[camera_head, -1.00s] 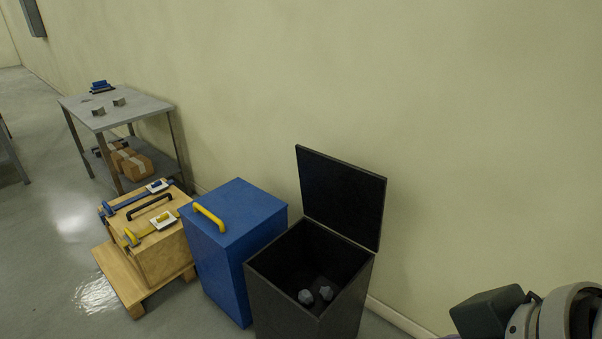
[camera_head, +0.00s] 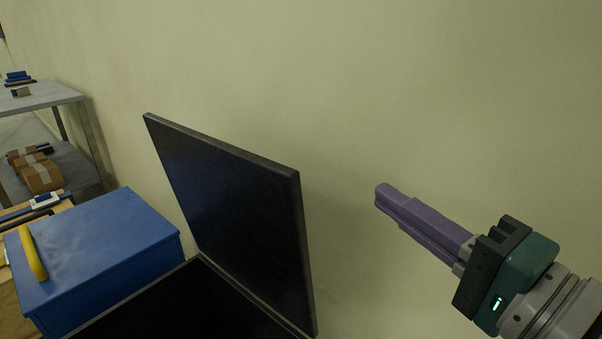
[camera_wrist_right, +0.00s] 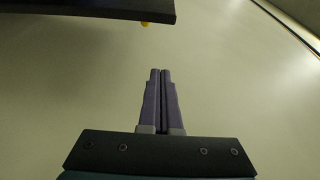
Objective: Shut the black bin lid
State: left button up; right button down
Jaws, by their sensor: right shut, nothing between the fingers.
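The black bin lid (camera_head: 232,213) stands up and open at the back of the black bin (camera_head: 185,309) in the head view. Only the bin's upper part shows, and its inside is dark. My right gripper (camera_head: 379,193) is shut and empty, with its purple fingers pointing left toward the lid. It is to the right of the lid and apart from it, in front of the wall. In the right wrist view the shut fingers (camera_wrist_right: 161,72) lie below a dark panel edge, likely the lid (camera_wrist_right: 100,8). My left gripper is not in view.
A grey table (camera_head: 45,94) with brown boxes (camera_head: 38,173) below is farther left. The pale wall (camera_head: 400,90) runs close behind the lid.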

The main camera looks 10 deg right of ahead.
jog(key=w+a, duration=0.6)
jog(key=shift+w+a+b, duration=0.25)
jog(key=shift+w+b, duration=0.1)
jog(key=shift+b, duration=0.05)
jog(key=shift+f, duration=0.1)
dwell(0.4)
